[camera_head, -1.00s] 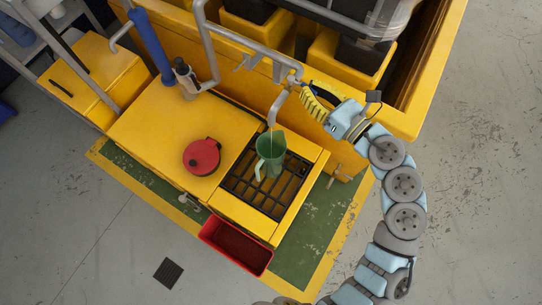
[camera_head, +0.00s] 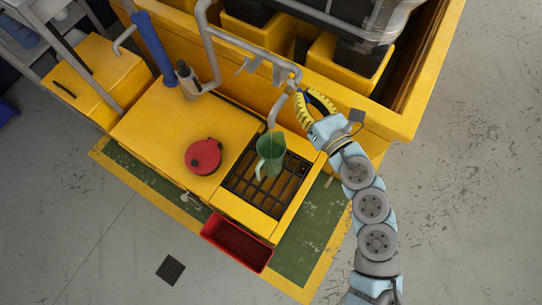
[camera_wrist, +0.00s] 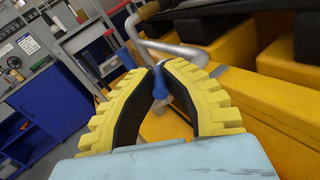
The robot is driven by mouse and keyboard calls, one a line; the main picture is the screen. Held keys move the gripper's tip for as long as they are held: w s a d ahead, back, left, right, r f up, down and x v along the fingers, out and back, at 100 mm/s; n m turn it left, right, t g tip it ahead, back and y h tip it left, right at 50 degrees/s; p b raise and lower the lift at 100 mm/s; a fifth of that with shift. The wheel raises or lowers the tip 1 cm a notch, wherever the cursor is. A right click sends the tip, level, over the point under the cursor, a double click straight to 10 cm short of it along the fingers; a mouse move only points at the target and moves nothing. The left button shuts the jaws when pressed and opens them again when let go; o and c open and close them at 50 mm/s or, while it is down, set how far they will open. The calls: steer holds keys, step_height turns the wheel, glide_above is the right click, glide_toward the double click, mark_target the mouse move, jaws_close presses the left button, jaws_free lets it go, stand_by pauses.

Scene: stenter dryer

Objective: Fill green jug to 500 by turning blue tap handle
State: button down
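The green jug (camera_head: 271,146) stands upright on the dark grating under the spout (camera_head: 272,116). Its fill level and scale cannot be read, and I cannot tell whether water is flowing. My gripper (camera_head: 298,90), with yellow ribbed fingers, is at the end of the grey pipe, just above and right of the spout. In the wrist view, the fingers of my gripper (camera_wrist: 158,68) bow outward and their tips come together around a blue piece, the tap handle (camera_wrist: 161,86). The fingers hide most of this handle in both views.
A red round lidded object (camera_head: 203,156) sits on the yellow cabinet top (camera_head: 160,125), left of the grating (camera_head: 240,184). A red tray (camera_head: 237,244) is at the cabinet's front. A blue cylinder (camera_head: 152,45) and grey pipes (camera_head: 238,38) stand behind. Open floor lies to the right.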

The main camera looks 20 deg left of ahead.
steer(key=shift+s+a+m+t+h+p, duration=0.3)
steer(key=shift+m+t+h+p, duration=0.3)
steer(key=shift+h+p, duration=0.2)
steer(key=shift+s+a+m+t+h+p, duration=0.2)
steer(key=shift+a+m+t+h+p, duration=0.1)
steer(key=shift+m+t+h+p, duration=0.35)
steer(key=shift+r+p, duration=0.1)
steer(key=shift+p, duration=0.25)
steer(key=p, duration=0.1)
steer(key=m+h+p, duration=0.1)
steer(key=p, duration=0.1)
steer(key=shift+s+a+t+h, duration=0.1)
steer(key=shift+a+t+h, duration=0.1)
steer(key=shift+t+h, duration=0.05)
